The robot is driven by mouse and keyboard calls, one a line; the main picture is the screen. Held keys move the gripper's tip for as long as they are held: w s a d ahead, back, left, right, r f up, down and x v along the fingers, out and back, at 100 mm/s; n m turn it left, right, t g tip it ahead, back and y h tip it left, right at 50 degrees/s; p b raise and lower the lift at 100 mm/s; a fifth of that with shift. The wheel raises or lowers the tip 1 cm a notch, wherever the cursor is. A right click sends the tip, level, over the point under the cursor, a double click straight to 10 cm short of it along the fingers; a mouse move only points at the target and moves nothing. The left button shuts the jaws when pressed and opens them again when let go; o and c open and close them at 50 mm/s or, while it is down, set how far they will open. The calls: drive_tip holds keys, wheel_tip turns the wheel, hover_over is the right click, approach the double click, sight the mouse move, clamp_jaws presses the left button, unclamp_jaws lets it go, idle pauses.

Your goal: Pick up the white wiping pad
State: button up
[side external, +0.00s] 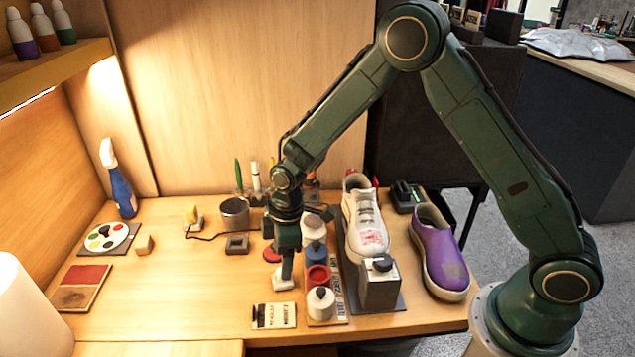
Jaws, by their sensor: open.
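The white wiping pad (284,279) appears as a small pale block low on the table, left of the row of jars. My gripper (287,262) points down directly over it, with its fingertips at or just above the pad. The gripper is open. The finger nearer the camera hides part of the pad, and I cannot tell whether the fingers touch it.
A white sneaker (363,222) and purple shoe (440,255) are further right. A card (274,315) lies in front.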

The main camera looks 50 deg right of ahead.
drive_tip(key=shift+f, duration=0.15)
drive_tip(key=shift+a+f, duration=0.15)
drive_tip(key=shift+f, duration=1.1)
drive_tip(key=shift+a+f, duration=0.1)
drive_tip(key=shift+f, duration=1.15)
drive_tip(key=shift+c, duration=0.2)
drive_tip(key=c, duration=1)
